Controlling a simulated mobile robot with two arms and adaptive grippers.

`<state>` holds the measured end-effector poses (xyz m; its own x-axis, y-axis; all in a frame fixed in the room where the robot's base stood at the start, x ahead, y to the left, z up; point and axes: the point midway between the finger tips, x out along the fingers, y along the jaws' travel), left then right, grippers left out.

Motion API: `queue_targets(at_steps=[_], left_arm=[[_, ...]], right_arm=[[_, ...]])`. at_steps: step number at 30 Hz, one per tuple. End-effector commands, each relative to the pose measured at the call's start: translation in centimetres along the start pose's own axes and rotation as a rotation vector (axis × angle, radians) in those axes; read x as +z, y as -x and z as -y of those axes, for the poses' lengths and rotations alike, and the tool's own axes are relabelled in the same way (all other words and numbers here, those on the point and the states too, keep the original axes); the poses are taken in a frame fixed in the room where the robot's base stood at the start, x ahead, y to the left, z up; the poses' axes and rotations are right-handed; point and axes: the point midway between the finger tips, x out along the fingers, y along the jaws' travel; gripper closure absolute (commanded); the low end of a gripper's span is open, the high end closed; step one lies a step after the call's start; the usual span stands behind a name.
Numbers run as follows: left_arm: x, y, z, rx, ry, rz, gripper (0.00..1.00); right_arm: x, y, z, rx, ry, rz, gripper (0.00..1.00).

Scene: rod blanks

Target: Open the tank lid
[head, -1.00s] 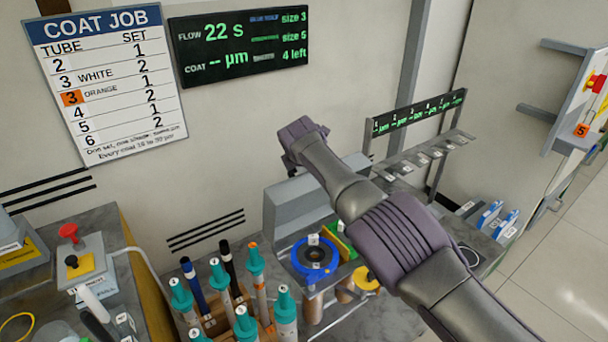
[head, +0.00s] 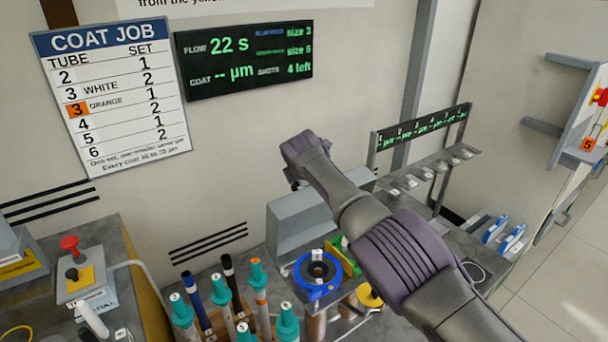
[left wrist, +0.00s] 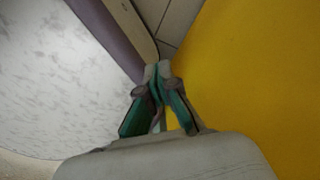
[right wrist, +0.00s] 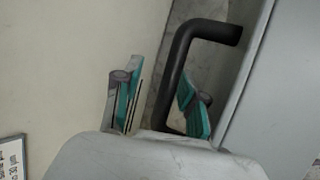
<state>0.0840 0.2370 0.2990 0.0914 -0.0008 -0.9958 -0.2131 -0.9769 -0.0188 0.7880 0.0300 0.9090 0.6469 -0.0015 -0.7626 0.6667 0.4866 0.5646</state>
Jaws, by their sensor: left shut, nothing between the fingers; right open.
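A grey box with a sloping top (head: 300,215), which looks like the tank, stands on the bench against the wall. My right arm partly hides it in the head view. My right gripper (head: 298,165) is beside its upper part, with its fingers mostly hidden there. In the right wrist view the right gripper (right wrist: 157,88) is open. A bent black handle (right wrist: 181,65) runs down between its fingers, joined to a grey panel, apparently the lid (right wrist: 265,110). I cannot tell whether the fingers touch it. My left gripper (left wrist: 157,75) is shut and empty, seen only in the left wrist view.
A blue ring fixture (head: 318,272) stands in front of the grey box. Several teal-capped tubes (head: 258,275) stand to its left. A rack with a display (head: 425,125) is at the right. A yellow surface (left wrist: 255,70) and pale tabletop (left wrist: 60,80) flank my left gripper.

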Motion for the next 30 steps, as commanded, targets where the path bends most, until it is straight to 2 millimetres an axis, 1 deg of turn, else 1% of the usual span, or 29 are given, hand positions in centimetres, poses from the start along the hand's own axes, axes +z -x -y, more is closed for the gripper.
queue_targets(at_steps=[5, 13, 17, 24, 27, 30], left_arm=[[-0.1, 0.0, -0.1, 0.001, 0.000, -0.001, 1.00], [-0.1, 0.0, -0.2, 0.002, 0.000, -0.001, 1.00], [-0.1, 0.0, -0.2, 0.002, 0.000, -0.001, 1.00], [-0.1, 0.0, -0.2, 0.002, 0.000, -0.001, 1.00], [-0.1, 0.0, -0.2, 0.002, 0.000, -0.001, 1.00], [-0.1, 0.0, -0.2, 0.002, 0.000, -0.001, 1.00]], right_arm=[[0.0, 0.5, -0.1, 0.001, 0.000, -0.001, 0.59], [0.0, 2.3, 0.2, 0.000, 0.000, 0.000, 0.59], [0.0, 4.2, 0.0, 0.003, 0.001, 0.000, 0.59], [-0.1, 8.5, -0.2, 0.006, 0.001, 0.000, 0.59], [-0.1, 10.0, -0.1, 0.005, 0.002, 0.000, 0.59], [-0.2, 11.1, -0.2, 0.005, 0.002, 0.000, 0.59]])
